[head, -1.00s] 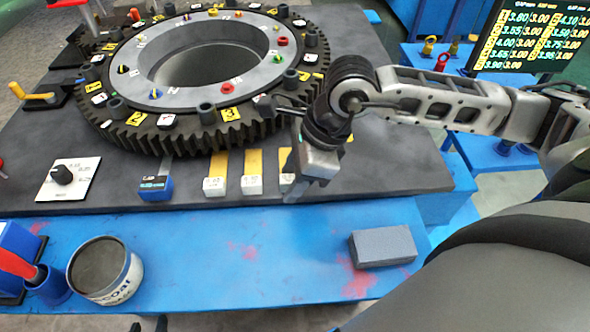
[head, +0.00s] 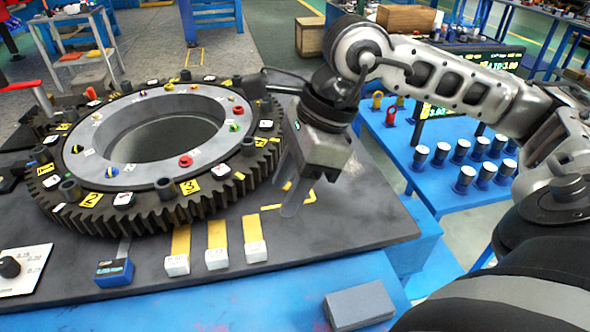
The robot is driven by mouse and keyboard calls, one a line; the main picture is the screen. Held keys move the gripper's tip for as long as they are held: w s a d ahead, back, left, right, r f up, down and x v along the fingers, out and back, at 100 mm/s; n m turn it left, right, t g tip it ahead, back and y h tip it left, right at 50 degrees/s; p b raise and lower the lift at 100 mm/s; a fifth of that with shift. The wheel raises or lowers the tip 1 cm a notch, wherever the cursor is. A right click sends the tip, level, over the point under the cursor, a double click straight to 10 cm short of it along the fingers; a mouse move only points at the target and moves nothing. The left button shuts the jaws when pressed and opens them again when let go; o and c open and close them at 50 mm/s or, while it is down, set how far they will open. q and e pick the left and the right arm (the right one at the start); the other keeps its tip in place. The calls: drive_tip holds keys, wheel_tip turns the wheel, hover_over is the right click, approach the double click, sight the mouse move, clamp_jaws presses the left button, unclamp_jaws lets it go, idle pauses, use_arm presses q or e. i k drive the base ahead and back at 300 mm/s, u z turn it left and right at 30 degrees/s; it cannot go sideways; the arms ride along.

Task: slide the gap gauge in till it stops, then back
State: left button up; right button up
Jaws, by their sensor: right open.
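Three gauges with white block handles and yellow strips lie side by side on the dark plate: the left one (head: 177,265), the middle one (head: 217,259) and the right one (head: 255,251). A blue block (head: 115,271) with a grey strip toward the gear lies left of them. I cannot tell which is the gap gauge. The toothed ring gear (head: 190,205) stands behind them. My right gripper (head: 300,195) is open and empty, fingers down, right of the gear and behind the right white block, apart from it. My left gripper is out of view.
A dial card (head: 22,268) lies at the left. A grey block (head: 360,305) lies on the blue bench at the front. A blue table (head: 425,180) with several silver-topped cylinders and a screen (head: 500,62) stand at the right. The dark plate's right part (head: 375,215) is clear.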

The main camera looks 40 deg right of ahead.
sight(119, 271)
drive_tip(key=k, duration=1)
